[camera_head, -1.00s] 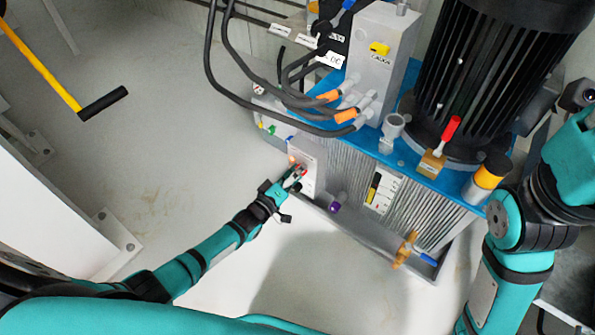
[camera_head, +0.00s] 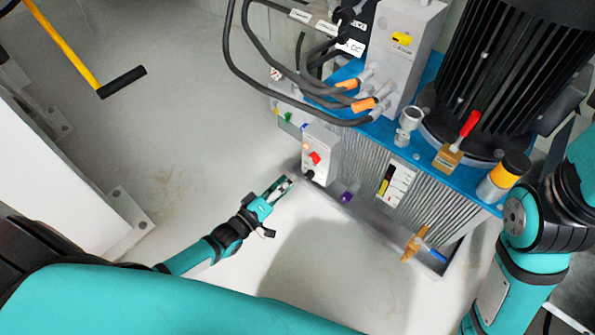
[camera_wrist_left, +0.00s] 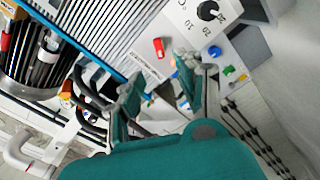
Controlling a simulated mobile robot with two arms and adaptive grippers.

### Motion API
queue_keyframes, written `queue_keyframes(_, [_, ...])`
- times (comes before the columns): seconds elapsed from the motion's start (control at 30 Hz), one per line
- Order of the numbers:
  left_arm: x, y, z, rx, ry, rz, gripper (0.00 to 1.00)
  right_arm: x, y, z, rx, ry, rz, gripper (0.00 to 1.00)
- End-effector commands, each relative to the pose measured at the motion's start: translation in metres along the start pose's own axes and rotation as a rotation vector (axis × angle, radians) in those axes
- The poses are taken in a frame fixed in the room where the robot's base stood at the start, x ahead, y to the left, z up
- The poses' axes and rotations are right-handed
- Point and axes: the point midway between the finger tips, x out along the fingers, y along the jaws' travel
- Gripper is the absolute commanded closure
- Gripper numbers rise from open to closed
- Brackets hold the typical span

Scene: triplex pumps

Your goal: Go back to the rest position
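My left gripper (camera_head: 284,185) is out over the pale floor, to the lower left of the grey control box (camera_head: 322,152) on the pump unit, and apart from it. In the left wrist view the two fingers of the left gripper (camera_wrist_left: 158,85) stand apart with nothing between them. The control box carries a red button (camera_head: 314,157) and a black knob, which also shows in the wrist view (camera_wrist_left: 208,11). My right arm comes in at the right edge; its gripper is out of view.
The pump unit has a blue top plate (camera_head: 425,165), a large black motor (camera_head: 500,70) and dark hoses (camera_head: 240,75) hanging at its left. A yellow bar with a black handle (camera_head: 122,82) is at upper left. The floor (camera_head: 190,130) left of the unit is clear.

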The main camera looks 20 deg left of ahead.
Motion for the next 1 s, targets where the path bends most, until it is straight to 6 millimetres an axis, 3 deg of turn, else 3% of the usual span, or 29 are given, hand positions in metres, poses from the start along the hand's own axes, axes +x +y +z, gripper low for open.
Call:
queue_keyframes(0.2, [-0.013,0.000,0.000,0.001,0.000,0.000,0.63,0.000,0.000,0.000,0.000,0.001,0.000,0.60])
queue_keyframes(0.77, [-0.012,0.006,-0.001,0.005,0.003,0.010,0.63,0.000,0.000,0.001,0.000,-0.002,0.002,0.60])
queue_keyframes(0.87, [-0.007,0.035,-0.002,0.035,0.019,0.063,0.63,0.000,0.001,0.003,0.002,-0.017,0.007,0.60])
queue_keyframes(0.97, [-0.001,0.093,-0.007,0.105,0.062,0.167,0.63,-0.003,0.003,0.008,0.006,-0.046,0.017,0.60])
queue_keyframes(1.0, [0.001,0.122,-0.011,0.141,0.091,0.218,0.63,-0.004,0.004,0.009,0.008,-0.061,0.023,0.60])
